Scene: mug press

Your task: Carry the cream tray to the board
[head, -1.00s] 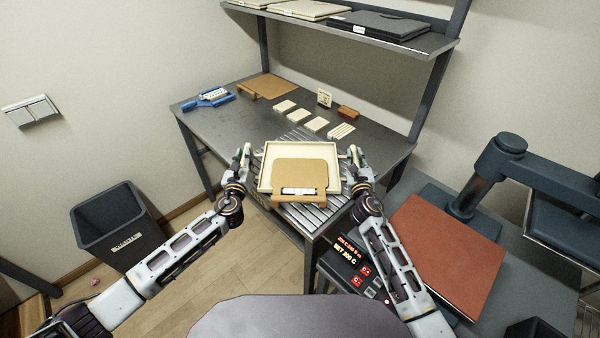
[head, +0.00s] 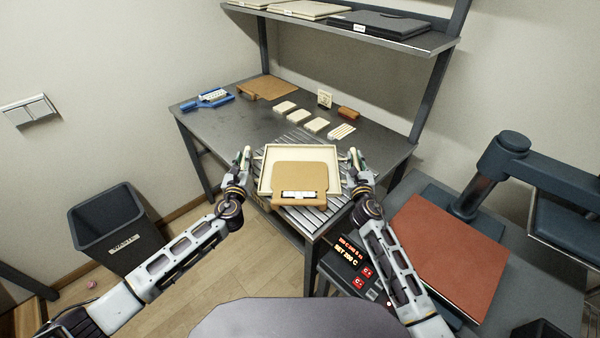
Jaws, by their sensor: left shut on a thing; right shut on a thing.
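The cream tray (head: 267,160) is level in front of me, over the ribbed metal grate at the table's near edge. I cannot tell whether it touches the grate. A tan board-like piece (head: 300,175) with a white labelled strip overlaps the tray's near part. My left gripper (head: 246,163) is shut on the tray's left side. My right gripper (head: 353,162) is shut on its right side. A brown board (head: 268,86) with a handle-like bar lies flat at the table's back left.
Several cream blocks (head: 285,107), a small upright card (head: 324,98) and a brown block (head: 348,113) stand behind the tray. A blue tool (head: 208,99) lies at the table's left. A shelf (head: 400,38) hangs above. A press with a red pad (head: 450,255) is at right.

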